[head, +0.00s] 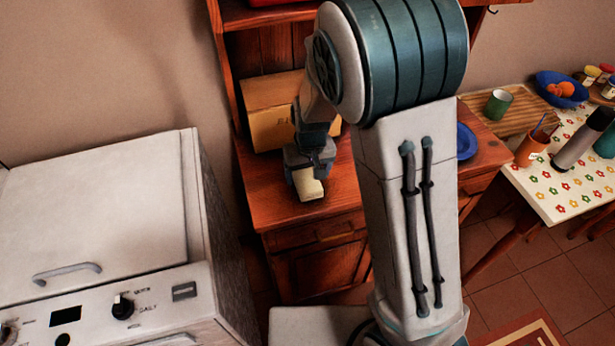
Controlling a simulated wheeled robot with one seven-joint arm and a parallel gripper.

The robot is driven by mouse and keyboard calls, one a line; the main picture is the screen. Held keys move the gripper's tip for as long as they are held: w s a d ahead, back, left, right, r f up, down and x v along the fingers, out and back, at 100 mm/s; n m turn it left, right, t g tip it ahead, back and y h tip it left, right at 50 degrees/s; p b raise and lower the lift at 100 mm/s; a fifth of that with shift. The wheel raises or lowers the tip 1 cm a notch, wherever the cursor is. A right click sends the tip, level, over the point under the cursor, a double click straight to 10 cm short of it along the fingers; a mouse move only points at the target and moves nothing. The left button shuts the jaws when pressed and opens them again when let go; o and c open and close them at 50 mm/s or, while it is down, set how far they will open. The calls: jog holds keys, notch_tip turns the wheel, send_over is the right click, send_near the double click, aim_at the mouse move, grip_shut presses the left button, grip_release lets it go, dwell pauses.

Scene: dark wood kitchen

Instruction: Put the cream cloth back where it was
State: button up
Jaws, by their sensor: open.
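The cream cloth (309,188) is a small, pale, folded-looking piece at the front left of the wooden cabinet's top (272,198). My gripper (307,175) is open directly above the cloth, pointing down at it. The fingers are small and dark in this view. I cannot tell whether they touch the cloth or whether it rests fully on the wood. My arm hides the middle of the cabinet.
A white appliance (95,205) is at the left. A blue plate (466,142) lies right of my arm. A flowered table (561,181) with cups and bottles is at the right.

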aim_at(309, 184)
notch_tip(309, 184, up, 8)
jog(key=r, duration=0.1)
jog(key=s+d+r+m, duration=0.1)
jog(key=s+d+r, duration=0.2)
jog(key=s+d, duration=0.4)
jog(key=s+d+r+m+t, duration=0.1)
jog(key=s+d+r, duration=0.3)
jog(key=s, duration=0.7)
jog(key=d+m, duration=0.1)
jog(key=d, duration=0.1)
jog(key=shift+s+d+r+t, duration=0.2)
jog(key=shift+s+d+t, duration=0.1)
jog(key=shift+d, duration=0.05)
jog(key=shift+d, duration=0.1)
